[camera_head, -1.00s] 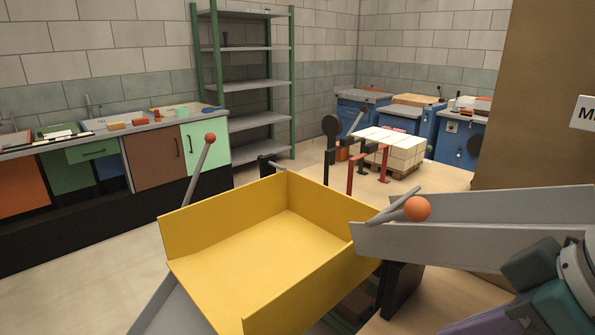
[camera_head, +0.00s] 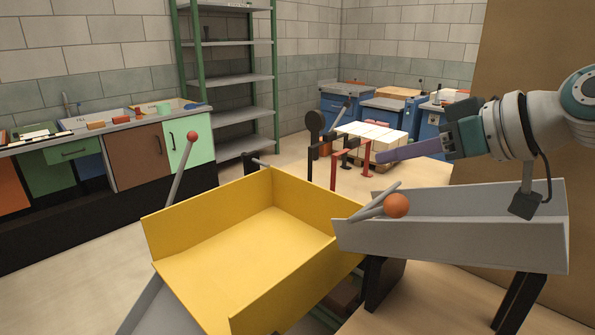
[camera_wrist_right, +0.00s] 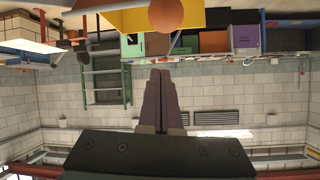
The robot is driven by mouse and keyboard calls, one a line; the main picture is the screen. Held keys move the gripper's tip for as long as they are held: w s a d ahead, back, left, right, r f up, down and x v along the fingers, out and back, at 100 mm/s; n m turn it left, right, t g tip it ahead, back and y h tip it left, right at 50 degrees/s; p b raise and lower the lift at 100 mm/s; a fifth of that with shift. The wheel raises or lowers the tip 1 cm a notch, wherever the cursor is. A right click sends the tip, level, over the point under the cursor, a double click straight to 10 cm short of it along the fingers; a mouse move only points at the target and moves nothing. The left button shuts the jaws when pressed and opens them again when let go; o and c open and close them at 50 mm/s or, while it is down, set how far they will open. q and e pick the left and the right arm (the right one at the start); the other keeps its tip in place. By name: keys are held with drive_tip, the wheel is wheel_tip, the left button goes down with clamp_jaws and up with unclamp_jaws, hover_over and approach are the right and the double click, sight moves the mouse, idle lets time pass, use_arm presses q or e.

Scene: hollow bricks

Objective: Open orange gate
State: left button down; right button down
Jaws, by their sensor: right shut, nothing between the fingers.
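A grey sloped chute (camera_head: 460,230) stands at the right in the head view. An orange ball-shaped knob (camera_head: 396,205) and thin grey bars (camera_head: 372,207) are at its left end, beside the yellow tray (camera_head: 245,245). I cannot make out a separate gate panel. My right gripper (camera_head: 384,154), with purple fingers, is shut and empty. In the head view it appears above the knob and apart from it, pointing left. In the right wrist view the closed fingertips (camera_wrist_right: 160,73) lie below the orange knob (camera_wrist_right: 166,14) in the picture. My left gripper is not in view.
A grey lever with a red knob (camera_head: 192,136) rises at the yellow tray's left. Pale bricks (camera_head: 368,136) sit on a pallet behind, near a red post (camera_head: 334,170). A brown panel (camera_head: 500,60) stands at the right.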

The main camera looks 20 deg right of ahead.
sight(390, 204)
drive_tip(key=f, duration=0.1)
drive_tip(key=f+p, duration=0.1)
drive_tip(key=f, duration=0.1)
drive_tip(key=shift+s+a, duration=0.1)
drive_tip(key=shift+s, duration=0.3)
drive_tip(key=shift+s+f, duration=0.3)
drive_tip(key=shift+f, duration=0.05)
drive_tip(key=s+f+b, duration=0.1)
drive_tip(key=s+d+f+b, duration=0.1)
drive_tip(key=f, duration=0.1)
drive_tip(key=shift+s+d+f+b, duration=0.1)
drive_tip(key=shift+s+f+b, duration=0.1)
drive_tip(key=shift+s+b, duration=0.2)
